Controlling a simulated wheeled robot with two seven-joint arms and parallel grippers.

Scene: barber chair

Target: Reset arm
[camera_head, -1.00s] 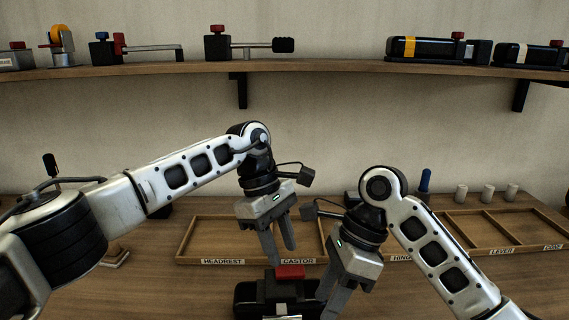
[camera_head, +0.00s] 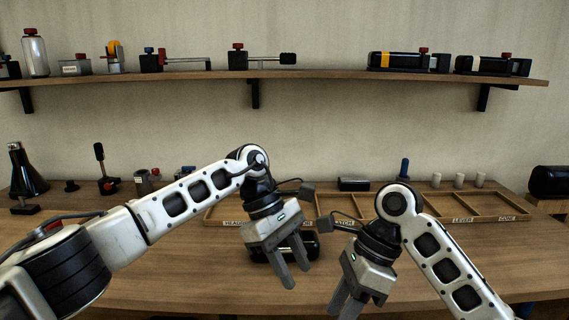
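My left arm (camera_head: 185,200) comes in from the left, bent at the elbow. Its gripper (camera_head: 296,276) hangs over the table with a gap between its two fingers and nothing between them. My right arm (camera_head: 440,260) comes in from the lower right, also bent. Its gripper (camera_head: 342,312) points down at the bottom edge; its fingers are seen nearly edge-on, so their gap is unclear. A black block-like part (camera_head: 312,247) lies on the table behind the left gripper, which hides most of it.
A wooden sorting tray (camera_head: 500,208) with labelled compartments spans the table behind the grippers. Several parts sit at the table's left. A shelf (camera_head: 320,75) above holds more parts. The front table is mostly clear.

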